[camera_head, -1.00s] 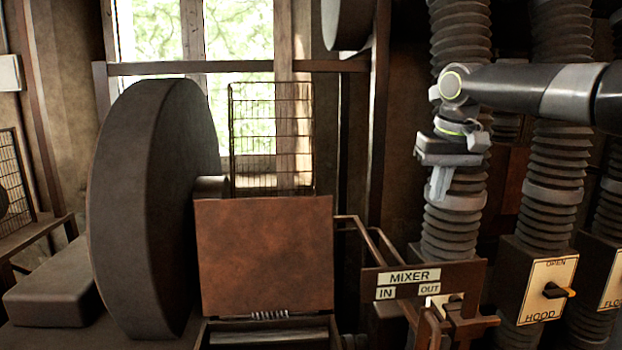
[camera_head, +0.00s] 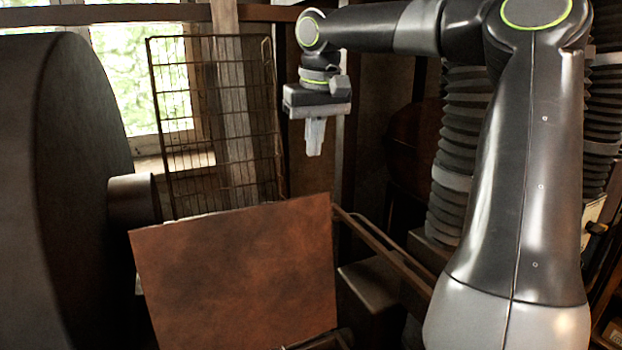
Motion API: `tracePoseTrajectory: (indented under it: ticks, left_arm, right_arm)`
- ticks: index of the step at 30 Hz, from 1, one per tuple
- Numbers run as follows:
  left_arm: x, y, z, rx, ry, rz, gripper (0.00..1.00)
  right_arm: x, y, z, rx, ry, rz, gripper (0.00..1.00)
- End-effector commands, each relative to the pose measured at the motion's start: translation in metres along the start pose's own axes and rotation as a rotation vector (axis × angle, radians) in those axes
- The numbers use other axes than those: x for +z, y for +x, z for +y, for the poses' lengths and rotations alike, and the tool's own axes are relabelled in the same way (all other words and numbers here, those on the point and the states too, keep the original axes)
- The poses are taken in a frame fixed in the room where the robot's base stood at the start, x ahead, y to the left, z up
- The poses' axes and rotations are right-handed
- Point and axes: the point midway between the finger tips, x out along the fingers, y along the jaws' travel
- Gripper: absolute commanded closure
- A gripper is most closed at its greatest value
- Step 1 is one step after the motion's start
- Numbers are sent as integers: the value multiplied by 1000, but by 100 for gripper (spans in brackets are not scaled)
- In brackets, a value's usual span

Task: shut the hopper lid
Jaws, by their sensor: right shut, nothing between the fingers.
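The hopper lid (camera_head: 240,275) is a flat rust-brown plate. It stands raised, tilted in the picture, at the lower middle of the head view. The hopper's opening below it is almost wholly out of the frame. My right gripper (camera_head: 314,150) points down, shut and empty, above the lid's upper right corner and apart from it in the picture. My left gripper is not in view.
A large dark wheel (camera_head: 60,190) with a short hub (camera_head: 134,200) stands left of the lid. A wire mesh guard (camera_head: 215,120) rises behind it. Metal rails (camera_head: 385,250) run right of the lid. Ribbed ducts (camera_head: 460,150) stand behind my right arm.

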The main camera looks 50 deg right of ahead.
Motion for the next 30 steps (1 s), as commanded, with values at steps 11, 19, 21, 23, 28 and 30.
tracePoseTrajectory:
  ticks: [11, 19, 21, 23, 28, 30]
  left_arm:
    - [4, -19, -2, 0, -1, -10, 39]
    - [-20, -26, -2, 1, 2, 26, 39]
    - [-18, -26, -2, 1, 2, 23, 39]
    - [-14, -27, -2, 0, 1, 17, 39]
    - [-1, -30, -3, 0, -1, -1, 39]
    - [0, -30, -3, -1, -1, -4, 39]
  right_arm:
    - [1, 74, 0, 1, -1, -7, 100]
    - [17, 75, -1, -7, -4, 0, 100]
    - [22, 74, -1, -8, -4, 1, 100]
    - [25, 73, 0, -8, -2, -2, 100]
    - [33, 70, 0, -6, -1, -2, 100]
    - [35, 69, 0, -4, -1, -2, 100]
